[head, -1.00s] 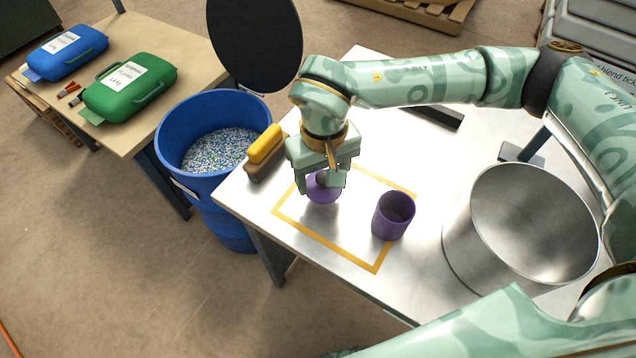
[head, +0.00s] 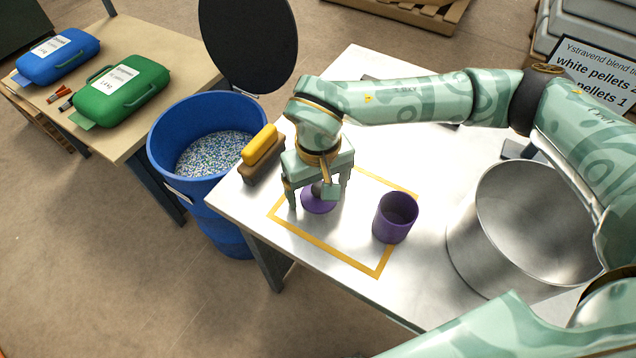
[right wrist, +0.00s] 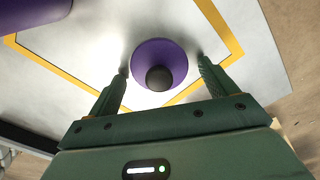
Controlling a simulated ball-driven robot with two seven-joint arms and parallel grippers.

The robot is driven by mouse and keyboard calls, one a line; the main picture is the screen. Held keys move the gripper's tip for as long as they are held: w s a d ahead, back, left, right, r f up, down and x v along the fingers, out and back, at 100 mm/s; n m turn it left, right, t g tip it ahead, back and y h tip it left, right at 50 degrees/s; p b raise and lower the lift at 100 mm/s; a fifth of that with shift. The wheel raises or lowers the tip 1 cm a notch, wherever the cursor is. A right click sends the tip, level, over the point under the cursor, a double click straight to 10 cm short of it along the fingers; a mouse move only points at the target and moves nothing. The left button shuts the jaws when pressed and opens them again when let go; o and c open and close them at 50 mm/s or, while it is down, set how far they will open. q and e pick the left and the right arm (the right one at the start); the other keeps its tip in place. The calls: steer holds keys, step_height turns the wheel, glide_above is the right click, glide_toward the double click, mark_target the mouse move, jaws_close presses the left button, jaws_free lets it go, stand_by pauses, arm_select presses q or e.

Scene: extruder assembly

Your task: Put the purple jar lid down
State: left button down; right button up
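The purple jar lid (head: 318,204) lies flat on the metal table inside the yellow taped outline, with its dark round knob up. In the right wrist view the lid (right wrist: 172,53) shows whole, with the knob (right wrist: 159,78) toward me. My right gripper (head: 314,196) is open right above the lid, pointing down. Its fingers (right wrist: 163,66) stand on either side of the knob, with a gap to it on both sides. The purple jar (head: 394,220) stands upright and open to the right of the lid, inside the outline. My left gripper is not in view.
A yellow-handled brush (head: 262,152) lies at the table's left edge, close to my right gripper. A large metal pot (head: 490,235) stands at the right. A blue barrel of pellets (head: 190,190) stands left of the table. The outline's front part is clear.

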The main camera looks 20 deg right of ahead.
mark_target(318, 186)
arm_select(q)
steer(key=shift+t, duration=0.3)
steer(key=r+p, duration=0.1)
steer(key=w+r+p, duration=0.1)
steer(key=p, duration=0.1)
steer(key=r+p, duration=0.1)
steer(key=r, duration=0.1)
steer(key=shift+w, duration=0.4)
arm_select(e)
step_height(318, 186, up, 12)
